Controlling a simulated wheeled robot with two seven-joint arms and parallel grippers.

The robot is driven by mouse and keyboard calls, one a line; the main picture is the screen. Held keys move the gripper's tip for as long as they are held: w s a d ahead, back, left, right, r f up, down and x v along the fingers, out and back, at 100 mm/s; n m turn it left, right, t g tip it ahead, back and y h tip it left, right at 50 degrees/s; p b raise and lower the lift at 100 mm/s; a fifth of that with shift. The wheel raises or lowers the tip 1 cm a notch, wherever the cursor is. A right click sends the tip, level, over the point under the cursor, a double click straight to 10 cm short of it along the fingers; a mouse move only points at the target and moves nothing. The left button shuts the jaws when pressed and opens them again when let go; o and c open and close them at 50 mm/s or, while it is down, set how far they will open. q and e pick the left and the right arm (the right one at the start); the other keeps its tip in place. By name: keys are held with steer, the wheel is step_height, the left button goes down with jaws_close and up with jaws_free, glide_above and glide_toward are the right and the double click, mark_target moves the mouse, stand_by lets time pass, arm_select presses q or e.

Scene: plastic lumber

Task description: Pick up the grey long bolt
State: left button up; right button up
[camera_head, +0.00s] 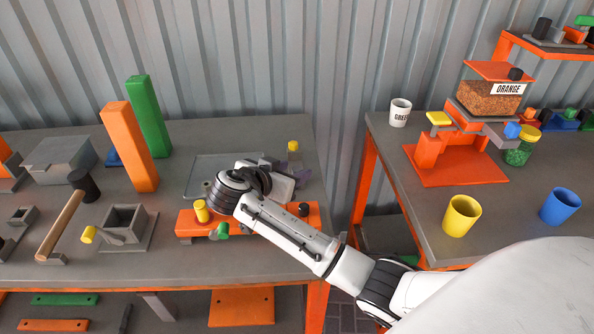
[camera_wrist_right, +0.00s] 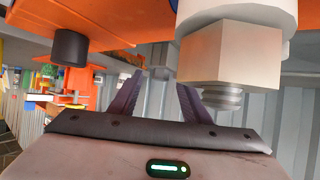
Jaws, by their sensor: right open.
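A dark grey bolt end (camera_head: 303,209) stands at the right end of an orange block (camera_head: 190,228) on the left table. A dark grey cylinder also shows in the right wrist view (camera_wrist_right: 70,47), against an orange surface; it appears to be the same bolt. My right arm reaches over the block from the lower right. My right gripper (camera_head: 290,174) is just behind the block, with its purple fingers apart. In the right wrist view its fingers (camera_wrist_right: 160,95) are open with nothing between them. The bolt is to one side of them. My left gripper is not in view.
A yellow bolt (camera_head: 201,210) and a green one (camera_head: 222,230) are on the same block. A small yellow-topped piece (camera_head: 293,147) is behind my gripper. A grey tray (camera_head: 205,170) lies behind the block. Orange (camera_head: 130,145) and green (camera_head: 148,115) posts stand left. A hammer (camera_head: 62,222) lies further left.

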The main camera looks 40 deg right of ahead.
jaws_close()
steer(key=shift+r, duration=0.1)
